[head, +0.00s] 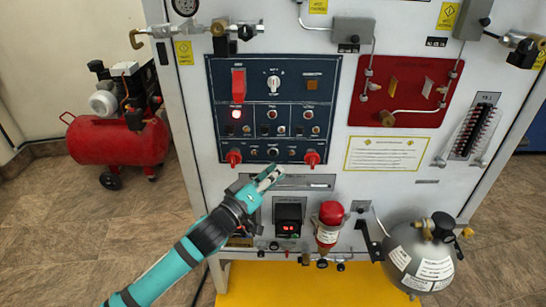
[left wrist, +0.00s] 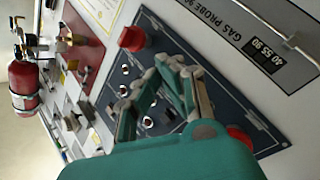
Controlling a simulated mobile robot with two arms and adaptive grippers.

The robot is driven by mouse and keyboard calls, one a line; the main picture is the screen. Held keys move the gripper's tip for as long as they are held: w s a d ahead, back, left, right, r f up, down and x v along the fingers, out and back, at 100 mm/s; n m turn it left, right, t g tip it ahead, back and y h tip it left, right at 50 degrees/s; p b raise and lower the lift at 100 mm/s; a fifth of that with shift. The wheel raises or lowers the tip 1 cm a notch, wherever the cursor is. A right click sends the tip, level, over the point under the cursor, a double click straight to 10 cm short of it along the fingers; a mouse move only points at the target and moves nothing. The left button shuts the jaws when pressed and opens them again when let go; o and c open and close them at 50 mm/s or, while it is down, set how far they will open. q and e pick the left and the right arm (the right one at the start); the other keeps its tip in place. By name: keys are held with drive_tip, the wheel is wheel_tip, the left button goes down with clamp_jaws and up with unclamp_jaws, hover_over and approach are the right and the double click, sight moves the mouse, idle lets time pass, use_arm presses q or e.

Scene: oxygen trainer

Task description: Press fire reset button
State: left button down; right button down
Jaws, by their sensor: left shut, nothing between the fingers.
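The dark blue control panel (head: 225,88) is on the front of the white trainer in the head view. The labels are too small to read, so I cannot tell which is the fire reset button. My left gripper (head: 270,178) is shut and empty, in front of the panel's lower edge between two red knobs (head: 234,158) (head: 312,158). In the left wrist view its fingers cover part of the blue panel (left wrist: 268,145).
A red panel (head: 415,75) with fittings is at the right. Below are a red-topped bottle (head: 330,213) and a grey tank (head: 405,248). A red compressor (head: 110,140) stands on the floor at the left.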

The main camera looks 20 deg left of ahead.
sight(273, 153)
use_arm(q)
drive_tip(key=shift+w+a, duration=0.15)
drive_tip(key=shift+w, duration=0.5)
drive_tip(key=shift+w+a, duration=0.15)
drive_tip(key=shift+w, duration=0.45)
drive_tip(key=shift+w+r, duration=0.1)
idle(0.5)
drive_tip(key=shift+w+a+p, duration=0.1)
drive_tip(key=shift+w+p, duration=0.05)
drive_tip(key=shift+p, duration=0.2)
drive_tip(key=shift+w, duration=0.15)
drive_tip(key=shift+w+a, duration=0.15)
drive_tip(key=shift+w, duration=0.2)
idle(0.4)
drive_tip(key=shift+s, duration=0.1)
drive_tip(key=shift+s+d+p, duration=0.2)
drive_tip(key=shift+s+p, duration=0.45)
drive_tip(key=shift+s, duration=0.05)
